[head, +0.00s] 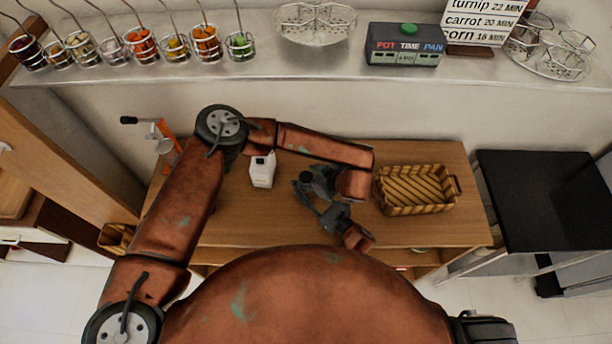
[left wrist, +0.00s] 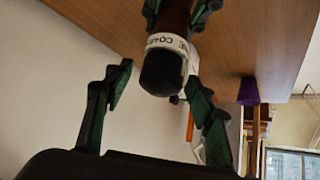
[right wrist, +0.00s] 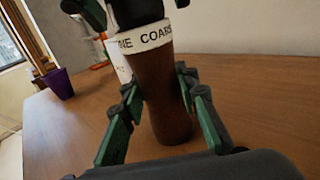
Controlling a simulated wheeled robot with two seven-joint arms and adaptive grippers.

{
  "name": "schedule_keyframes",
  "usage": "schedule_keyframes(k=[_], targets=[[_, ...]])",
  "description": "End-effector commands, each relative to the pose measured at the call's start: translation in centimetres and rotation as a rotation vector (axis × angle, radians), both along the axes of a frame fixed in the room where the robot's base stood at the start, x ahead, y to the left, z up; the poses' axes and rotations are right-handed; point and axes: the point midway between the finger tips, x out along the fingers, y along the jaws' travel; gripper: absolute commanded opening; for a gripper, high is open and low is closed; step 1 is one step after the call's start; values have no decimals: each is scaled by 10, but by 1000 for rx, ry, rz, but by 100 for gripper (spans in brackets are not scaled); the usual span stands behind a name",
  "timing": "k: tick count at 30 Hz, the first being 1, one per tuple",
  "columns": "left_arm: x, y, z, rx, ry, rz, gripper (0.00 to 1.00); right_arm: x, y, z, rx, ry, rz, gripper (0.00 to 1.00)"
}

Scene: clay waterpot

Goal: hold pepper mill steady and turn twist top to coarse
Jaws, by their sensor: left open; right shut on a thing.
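The pepper mill (right wrist: 160,100) has a brown body, a white ring with black lettering including "COARS", and a black twist top (right wrist: 140,12). It stands upright on the wooden table in the right wrist view. My right gripper (right wrist: 158,90) is shut on the brown body. My left gripper (head: 312,184) is open, its fingers on either side of the black top. The left wrist view shows the black top (left wrist: 161,72) between those spread fingers, with gaps on both sides.
On the table stand a white carton (head: 262,170), a wicker basket (head: 415,190) and an orange cranked device (head: 166,136). A purple pot (right wrist: 60,84) shows in the right wrist view. A shelf (head: 270,70) with jars runs behind. The table's left front is clear.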

Motion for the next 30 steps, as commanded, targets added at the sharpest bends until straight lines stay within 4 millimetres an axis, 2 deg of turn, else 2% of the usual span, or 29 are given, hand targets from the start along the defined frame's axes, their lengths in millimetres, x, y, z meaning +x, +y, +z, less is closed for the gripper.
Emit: schedule_keyframes(k=[2, 18, 30], targets=[[0, 0, 0, 0, 0, 0, 47, 0, 0, 0, 0, 0, 0, 0], [0, 0, 0, 0, 0, 0, 9, 0, 0, 0, 0, 0, 0, 0], [1, 0, 0, 1, -2, 76, 8, 0, 0, 0, 1, -1, 0, 0]])
